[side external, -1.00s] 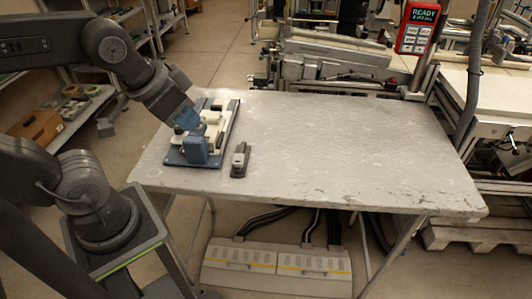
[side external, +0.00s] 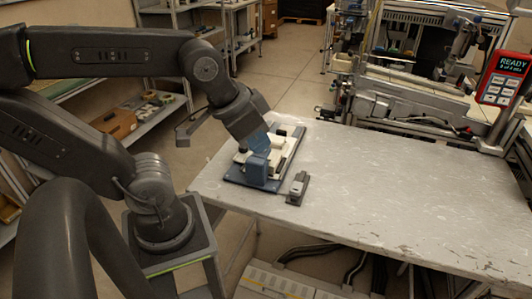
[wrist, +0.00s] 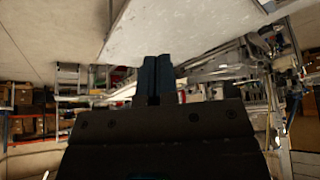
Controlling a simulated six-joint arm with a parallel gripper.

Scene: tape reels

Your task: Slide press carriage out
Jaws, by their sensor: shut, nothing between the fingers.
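The press (side external: 238,178) is a dark blue base plate near the left edge of the table, with a cream-white carriage part (side external: 283,148) and a blue block (side external: 257,171) at its near end. My gripper (side external: 265,148) is shut and empty, tilted down over the press just behind the blue block; I cannot tell whether it touches the carriage. In the wrist view its blue fingers (wrist: 156,76) are together with nothing between them. The press is not recognisable there. My gripper hides part of the carriage.
A small grey and black tool (side external: 297,188) lies just right of the press. The grey table (side external: 400,195) is bare further right. Shelves (side external: 160,110) stand behind my arm.

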